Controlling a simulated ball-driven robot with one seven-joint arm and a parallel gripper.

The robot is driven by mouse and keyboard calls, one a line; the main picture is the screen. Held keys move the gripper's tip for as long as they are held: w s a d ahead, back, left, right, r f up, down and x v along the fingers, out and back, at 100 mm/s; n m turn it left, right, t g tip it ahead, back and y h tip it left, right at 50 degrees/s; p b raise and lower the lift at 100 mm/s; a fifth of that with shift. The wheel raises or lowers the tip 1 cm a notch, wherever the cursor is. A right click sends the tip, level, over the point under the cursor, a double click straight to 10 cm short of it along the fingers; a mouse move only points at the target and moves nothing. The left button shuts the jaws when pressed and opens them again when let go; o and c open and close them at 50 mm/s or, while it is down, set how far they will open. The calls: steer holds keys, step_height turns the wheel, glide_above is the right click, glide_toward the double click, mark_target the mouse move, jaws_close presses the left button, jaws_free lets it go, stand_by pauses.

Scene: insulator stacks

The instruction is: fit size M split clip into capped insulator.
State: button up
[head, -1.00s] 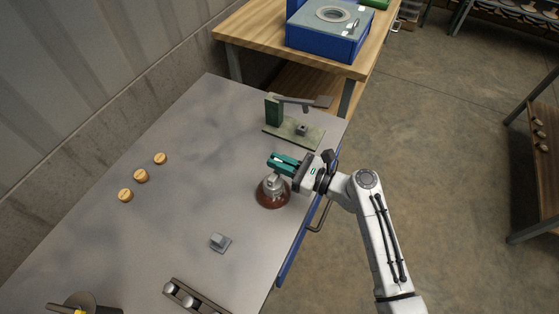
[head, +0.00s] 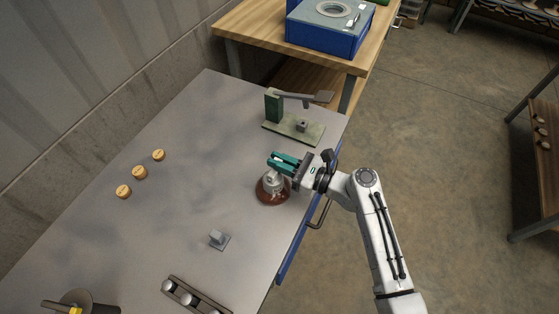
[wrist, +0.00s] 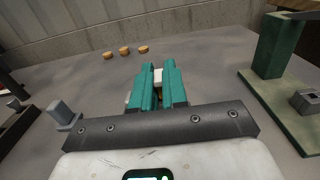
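The capped insulator (head: 269,196) is a reddish-brown disc with a grey metal cap, upright near the right edge of the grey table. My gripper (head: 284,162) has teal fingers and hovers at the top of the cap, partly covering it in the head view. In the wrist view the fingers (wrist: 158,84) are close together with a small pale piece (wrist: 158,75) between their tips. It appears to be the split clip, but its size marking cannot be read. Whether it touches the cap cannot be seen. A sliver of grey shows beside the left finger.
A green fixture (head: 273,106) with a lever stands behind my gripper. Three tan round pieces (head: 140,172) lie at the left. The table's middle is clear.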

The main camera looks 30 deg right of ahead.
steer(key=o, duration=0.4)
steer(key=shift+s+f, duration=0.1)
steer(key=shift+f, duration=0.1)
steer(key=shift+o, duration=0.2)
steer(key=shift+a, duration=0.1)
steer(key=shift+s+f, duration=0.1)
steer(key=shift+s, duration=0.15)
steer(key=b+v, duration=0.1)
steer(key=v, duration=0.9)
steer(key=shift+d+r+b, duration=0.2)
steer(key=shift+d+b, duration=0.2)
